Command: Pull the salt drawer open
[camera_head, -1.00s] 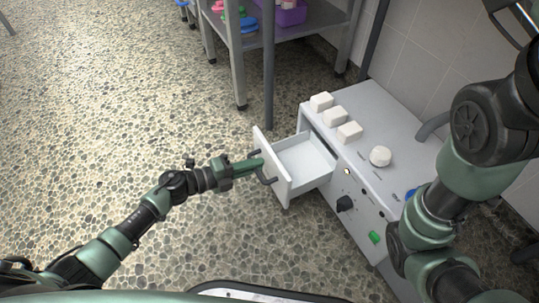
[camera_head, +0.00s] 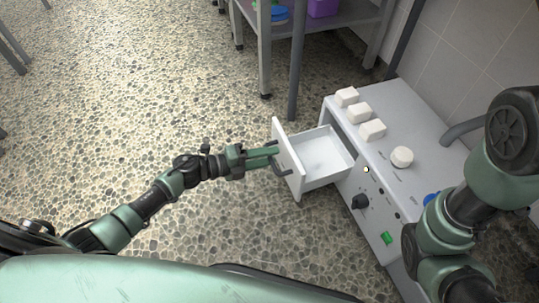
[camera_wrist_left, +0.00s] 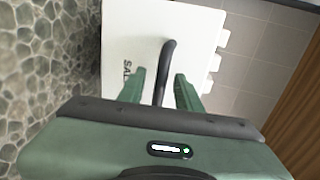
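The salt drawer (camera_head: 322,161) is a white, empty-looking tray that stands well out from the grey-white cabinet. Its front panel (camera_head: 283,137) faces my left arm and carries a dark bar handle (camera_head: 285,170). The left wrist view shows the front panel (camera_wrist_left: 130,50) with partly hidden "SAL" lettering and the handle (camera_wrist_left: 168,55). My left gripper (camera_head: 275,151) is at the handle. In the wrist view its two green fingers (camera_wrist_left: 160,88) stand apart on either side of the handle, with visible gaps. My right arm shows at the right, but its gripper is out of view.
The cabinet (camera_head: 395,110) has several white blocks and a round white piece (camera_head: 402,157) on top. A dark knob (camera_head: 360,202) and green button (camera_head: 386,238) are on its front. A metal shelf (camera_head: 330,32) stands behind.

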